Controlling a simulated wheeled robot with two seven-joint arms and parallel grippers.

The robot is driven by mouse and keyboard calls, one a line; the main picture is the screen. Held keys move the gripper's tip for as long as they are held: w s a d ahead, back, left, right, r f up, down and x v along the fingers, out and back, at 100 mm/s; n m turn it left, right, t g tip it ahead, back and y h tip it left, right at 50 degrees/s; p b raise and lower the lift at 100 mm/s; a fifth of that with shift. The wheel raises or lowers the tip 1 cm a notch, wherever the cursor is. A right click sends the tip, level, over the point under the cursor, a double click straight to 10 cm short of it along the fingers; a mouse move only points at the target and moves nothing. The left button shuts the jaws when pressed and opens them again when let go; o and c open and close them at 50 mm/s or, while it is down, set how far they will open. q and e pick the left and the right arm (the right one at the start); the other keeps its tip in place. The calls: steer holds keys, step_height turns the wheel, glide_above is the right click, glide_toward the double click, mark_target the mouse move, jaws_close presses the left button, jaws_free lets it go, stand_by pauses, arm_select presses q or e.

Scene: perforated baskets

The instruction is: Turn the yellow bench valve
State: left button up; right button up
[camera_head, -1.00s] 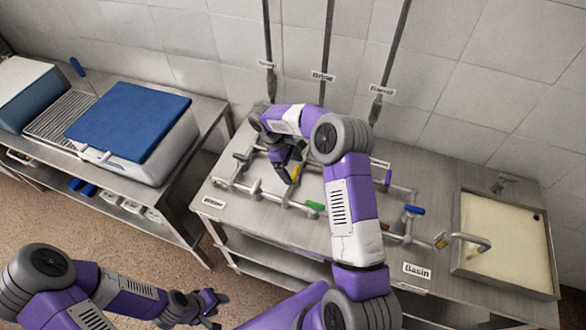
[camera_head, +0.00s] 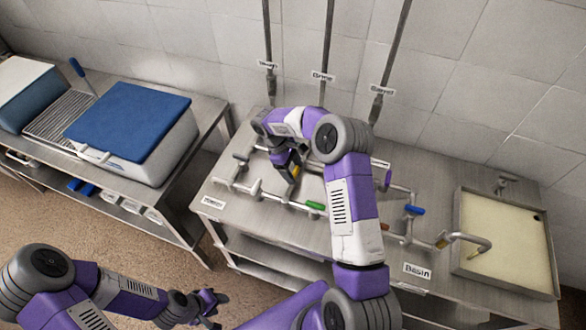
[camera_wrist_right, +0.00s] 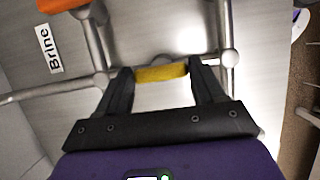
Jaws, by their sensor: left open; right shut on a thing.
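The yellow valve handle (camera_wrist_right: 162,73) sits between the fingers of my right gripper (camera_wrist_right: 160,85) in the right wrist view. The gripper is shut on it. In the head view the yellow handle (camera_head: 295,170) shows as a small patch at the tip of my right gripper (camera_head: 291,166), over the bench's pipework. My right arm hides part of the pipes and valves behind it. My left gripper (camera_head: 209,303) is open and empty, low over the floor in front of the bench, away from the valves.
Other handles on the pipes are green (camera_head: 315,205), blue (camera_head: 414,210), purple (camera_head: 388,177) and orange (camera_wrist_right: 62,4). A basin (camera_head: 507,284) with a spout is at the right. A blue-lidded box (camera_head: 130,115) stands on the left table. Vertical pipes rise along the wall.

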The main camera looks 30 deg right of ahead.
steer(key=shift+m, duration=0.3)
steer(key=m+y, duration=0.1)
steer(key=m, duration=0.2)
steer(key=shift+d+m+g, duration=0.15)
steer(key=shift+m+g, duration=0.25)
steer(key=m+y, duration=0.2)
steer(key=m, duration=0.2)
steer(key=shift+w+d+m, duration=0.1)
steer(key=shift+d+m, duration=0.05)
steer(key=shift+m, duration=0.15)
steer(key=m+y, duration=0.1)
steer(key=m, duration=0.3)
steer(key=shift+d+y, duration=0.1)
steer(key=shift+y, duration=0.3)
steer(key=m+t+y, duration=0.1)
steer(key=m, duration=0.3)
steer(key=shift+d+m, duration=0.1)
steer(key=shift+m, duration=0.5)
steer(key=o, duration=1)
steer(key=shift+o, duration=0.2)
steer(key=v, duration=0.7)
steer(key=shift+d+r, duration=0.2)
steer(key=shift+r, duration=0.1)
